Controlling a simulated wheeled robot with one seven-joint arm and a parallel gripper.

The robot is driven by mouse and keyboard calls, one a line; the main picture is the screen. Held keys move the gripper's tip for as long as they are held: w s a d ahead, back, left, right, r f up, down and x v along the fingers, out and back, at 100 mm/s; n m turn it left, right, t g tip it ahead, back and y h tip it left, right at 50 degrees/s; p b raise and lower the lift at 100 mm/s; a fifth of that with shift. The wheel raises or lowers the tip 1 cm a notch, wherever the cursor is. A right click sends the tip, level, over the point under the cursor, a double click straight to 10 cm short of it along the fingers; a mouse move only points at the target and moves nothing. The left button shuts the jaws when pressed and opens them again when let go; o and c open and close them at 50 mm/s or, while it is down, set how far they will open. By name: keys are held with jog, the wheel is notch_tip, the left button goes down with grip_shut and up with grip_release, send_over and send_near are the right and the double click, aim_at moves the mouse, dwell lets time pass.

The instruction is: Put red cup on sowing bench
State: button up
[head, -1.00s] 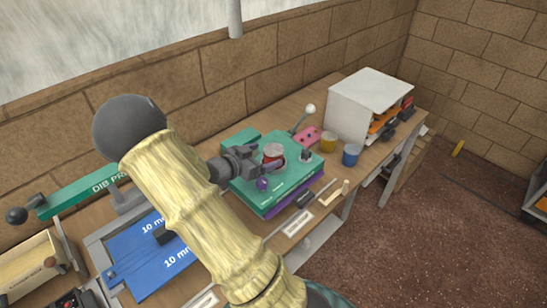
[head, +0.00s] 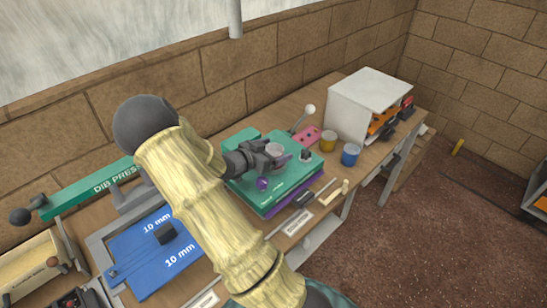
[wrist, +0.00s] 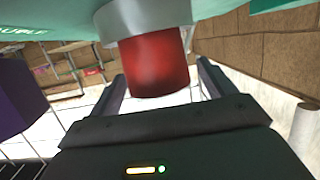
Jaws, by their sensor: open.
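The red cup (wrist: 155,62) stands on the green machine top (head: 292,185) on the wooden bench. In the head view only its pale round top (head: 274,149) shows clearly; my gripper hides most of its body. My gripper (head: 279,160) is open at the cup. In the wrist view, which looks upside down, the open fingers (wrist: 162,85) lie to either side of the cup with gaps visible; I see no grip on it. No readable label shows which surface is the sowing bench.
A purple knob (head: 263,183) and a small dark-and-white knob (head: 305,155) are close to the cup. Yellow (head: 328,142) and blue (head: 350,155) cups stand right. A white shelf box (head: 347,110) is behind them. A blue mat (head: 150,262) lies left.

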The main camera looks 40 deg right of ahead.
aim_at(274, 149)
jog(key=c, duration=1.1)
jog(key=shift+c, duration=0.2)
jog(key=shift+r, duration=0.1)
notch_tip(274, 149, up, 10)
jog(key=shift+f, duration=0.1)
